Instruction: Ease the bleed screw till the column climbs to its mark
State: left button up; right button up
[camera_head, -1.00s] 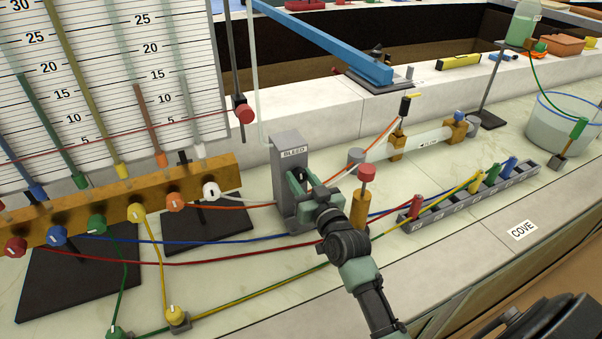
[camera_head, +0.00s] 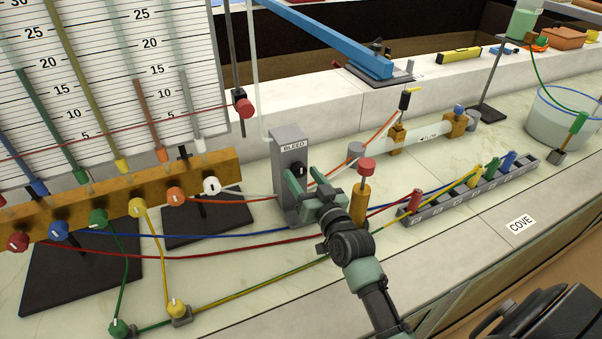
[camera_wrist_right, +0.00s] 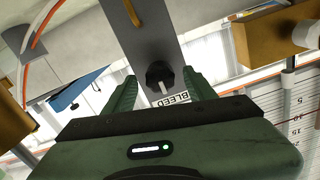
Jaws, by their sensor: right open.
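The grey bleed post (camera_head: 290,140), labelled BLEED, stands on the bench in the head view. Its black bleed screw (camera_head: 298,170) faces my right gripper (camera_head: 303,184). The right wrist view shows the screw (camera_wrist_right: 160,77) with a pale pointer line, between and beyond the open green fingers (camera_wrist_right: 161,95). The fingers appear clear of it. The gauge board (camera_head: 110,60) at left carries several coloured columns. A grey column (camera_head: 190,110) stands above the white knob (camera_head: 212,186). A red thread (camera_head: 110,130) crosses the scale to a red slider (camera_head: 243,108). My left gripper is out of view.
Coloured tubes run low across the bench to a grey labelled rack (camera_head: 470,190). A water tub (camera_head: 560,125) stands at far right.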

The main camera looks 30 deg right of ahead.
jog(key=s, duration=0.6)
jog(key=shift+a+b, duration=0.15)
jog(key=shift+b, duration=0.15)
dwell(2.1)
